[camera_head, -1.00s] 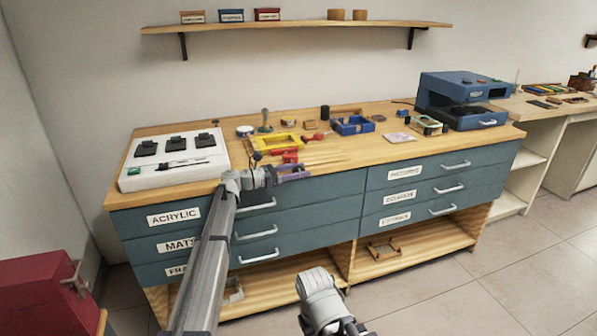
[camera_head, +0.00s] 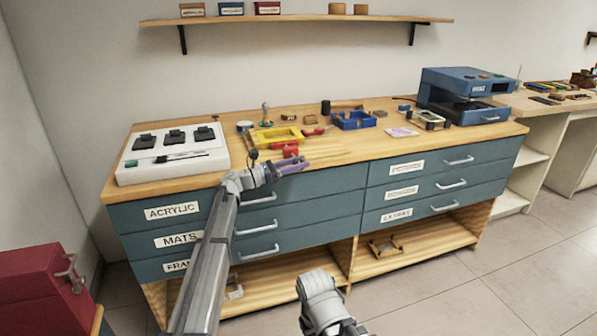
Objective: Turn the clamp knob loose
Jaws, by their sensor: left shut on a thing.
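A red clamp (camera_head: 291,151) sits at the front edge of the wooden bench top, beside the yellow frame. My left gripper (camera_head: 292,165), with purple-grey fingers, is right at the clamp, just in front of the bench edge. It is shut on the clamp knob, which the fingers hide almost wholly. My right arm shows at the bottom middle, but its fingers are out of the picture.
A yellow frame (camera_head: 277,136) lies behind the clamp, and a blue tray (camera_head: 355,121) stands to its right. A white panel with black pads (camera_head: 203,162) is at the left. Drawers with white handles (camera_head: 257,226) lie below. The bench top right of the clamp is fairly clear.

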